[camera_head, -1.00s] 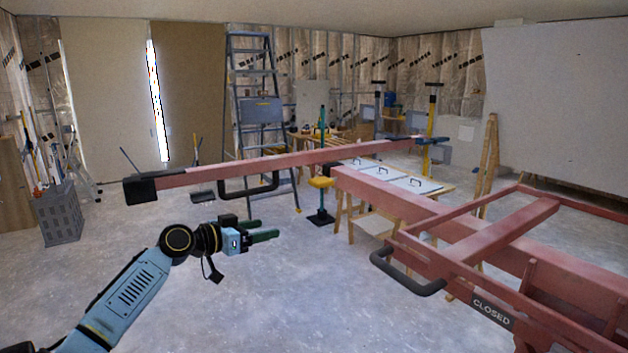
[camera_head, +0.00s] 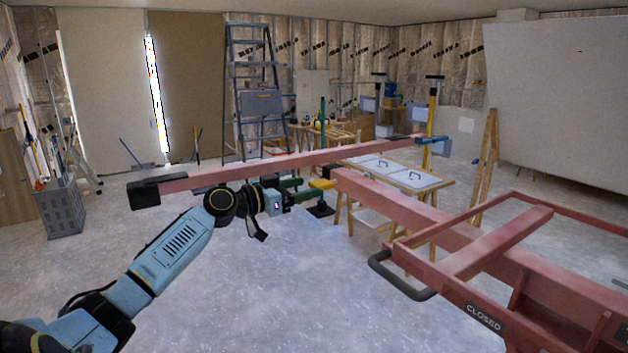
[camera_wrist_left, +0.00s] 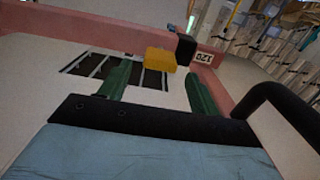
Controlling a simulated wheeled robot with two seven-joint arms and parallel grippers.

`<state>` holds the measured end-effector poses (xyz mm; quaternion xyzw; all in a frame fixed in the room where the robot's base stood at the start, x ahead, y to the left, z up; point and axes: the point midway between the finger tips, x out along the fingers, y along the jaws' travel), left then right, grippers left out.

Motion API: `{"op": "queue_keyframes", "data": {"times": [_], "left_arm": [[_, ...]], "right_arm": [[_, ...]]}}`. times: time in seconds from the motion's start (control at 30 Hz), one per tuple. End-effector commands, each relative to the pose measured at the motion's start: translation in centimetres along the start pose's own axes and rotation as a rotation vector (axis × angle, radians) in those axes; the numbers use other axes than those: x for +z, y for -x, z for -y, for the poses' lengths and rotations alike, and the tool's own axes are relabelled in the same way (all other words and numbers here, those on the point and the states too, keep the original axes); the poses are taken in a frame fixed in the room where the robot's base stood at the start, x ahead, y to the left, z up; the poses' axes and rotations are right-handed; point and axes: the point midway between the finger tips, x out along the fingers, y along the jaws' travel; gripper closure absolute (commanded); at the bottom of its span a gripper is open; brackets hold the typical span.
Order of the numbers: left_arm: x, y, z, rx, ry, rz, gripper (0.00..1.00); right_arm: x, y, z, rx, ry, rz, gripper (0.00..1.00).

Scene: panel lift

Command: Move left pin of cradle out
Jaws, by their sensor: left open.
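The cradle is a red steel frame (camera_head: 480,245) with a long red crossbar (camera_head: 290,163) ending in a black cap at the left. A yellow block (camera_head: 321,184), seemingly the left pin's grip, sits at the frame's left end. It also shows in the wrist view (camera_wrist_left: 160,59), next to a black block (camera_wrist_left: 186,47). My left gripper (camera_head: 302,190) is open, its green fingers pointing at the yellow block. In the wrist view the block lies ahead, between the fingertips (camera_wrist_left: 158,70); contact cannot be told. My right gripper is not in view.
A black handle (camera_head: 400,280) juts from the frame's near side, beside a "CLOSED" label (camera_head: 484,316). A wooden table (camera_head: 400,172) and a stepladder (camera_head: 258,100) stand behind. A grey crate (camera_head: 60,208) is at the left. The floor below my left arm is clear.

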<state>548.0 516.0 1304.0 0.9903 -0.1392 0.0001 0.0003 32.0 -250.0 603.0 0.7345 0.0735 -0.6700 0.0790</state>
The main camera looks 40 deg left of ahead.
Motion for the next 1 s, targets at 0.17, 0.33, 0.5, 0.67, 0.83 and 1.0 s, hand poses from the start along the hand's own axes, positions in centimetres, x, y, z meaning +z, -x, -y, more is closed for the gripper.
{"op": "queue_keyframes", "data": {"times": [0.17,0.33,0.5,0.67,0.83,1.0], "left_arm": [[-0.3,-2.2,0.0,-0.001,0.003,-0.003,0.37],[-0.1,-3.4,0.0,0.0,0.0,-0.001,0.37],[0.0,-3.8,0.0,0.0,0.0,0.0,0.37],[0.0,-3.7,-0.1,0.0,0.0,0.0,0.37],[0.0,-3.7,0.0,0.0,0.0,0.0,0.56],[0.0,-3.7,0.0,0.0,-0.001,0.0,0.78]], "right_arm": [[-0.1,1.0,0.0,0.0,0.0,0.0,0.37],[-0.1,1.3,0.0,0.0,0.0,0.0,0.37],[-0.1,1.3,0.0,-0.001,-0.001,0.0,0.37],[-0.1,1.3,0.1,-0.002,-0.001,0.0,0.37],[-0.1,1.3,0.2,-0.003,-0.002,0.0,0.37],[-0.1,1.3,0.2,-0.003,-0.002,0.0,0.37]]}}
